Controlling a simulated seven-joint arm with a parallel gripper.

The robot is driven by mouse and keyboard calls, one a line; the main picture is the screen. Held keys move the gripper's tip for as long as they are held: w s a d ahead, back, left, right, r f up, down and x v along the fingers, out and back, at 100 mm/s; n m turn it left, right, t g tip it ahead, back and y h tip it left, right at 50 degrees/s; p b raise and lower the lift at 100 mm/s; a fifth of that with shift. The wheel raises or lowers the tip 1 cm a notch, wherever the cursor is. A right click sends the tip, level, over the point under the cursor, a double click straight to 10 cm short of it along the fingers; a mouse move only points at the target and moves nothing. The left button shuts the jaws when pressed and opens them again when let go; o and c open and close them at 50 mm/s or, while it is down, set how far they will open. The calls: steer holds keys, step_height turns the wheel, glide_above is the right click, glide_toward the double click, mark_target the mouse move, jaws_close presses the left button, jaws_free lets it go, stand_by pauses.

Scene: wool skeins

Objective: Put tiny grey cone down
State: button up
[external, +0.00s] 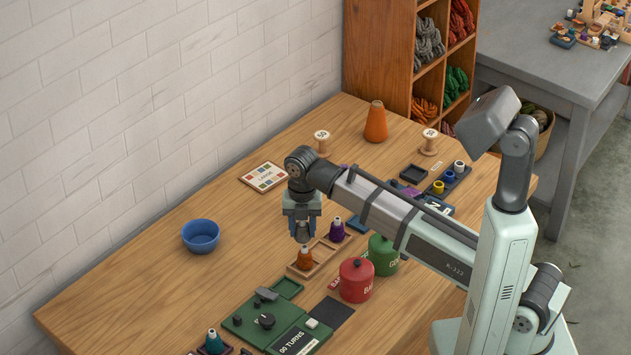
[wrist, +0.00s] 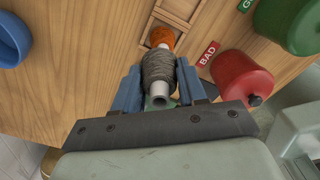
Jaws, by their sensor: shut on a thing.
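My gripper (external: 303,232) is above the wooden tray (external: 325,257), pointing down. In the wrist view my gripper (wrist: 158,78) is shut on the tiny grey cone (wrist: 160,66), grey yarn wound on a pale tube, with blue fingers on either side. In the external view the grey cone is mostly hidden by the fingers. A small orange cone (external: 304,259) stands in a tray compartment close below my gripper, and also shows beyond the grey cone in the wrist view (wrist: 162,36). A purple cone (external: 336,230) stands farther along the tray.
A red BAD canister (external: 356,281) and a green canister (external: 383,255) stand right of the tray. A blue bowl (external: 201,236) is at left. A green device (external: 265,318) and a teal cone (external: 214,342) are at the front.

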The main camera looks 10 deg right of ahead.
steer(key=s+a+n, duration=0.2)
steer(key=s+a, duration=0.1)
steer(key=a, duration=2)
steer(key=w+a+f, duration=0.1)
steer(key=w+a, duration=0.1)
steer(key=a, duration=0.5)
steer(key=w+a, duration=0.3)
steer(key=a, duration=0.4)
steer(key=shift+s+f, duration=0.15)
steer(key=shift+f, duration=2.05)
steer(key=shift+s+f, duration=0.1)
steer(key=shift+f, duration=2.05)
steer(key=o, duration=1)
steer(key=shift+f, duration=0.15)
steer(key=shift+o, duration=0.2)
step_height(320, 180, up, 12)
steer(key=shift+r, duration=0.2)
steer(key=shift+d, duration=0.1)
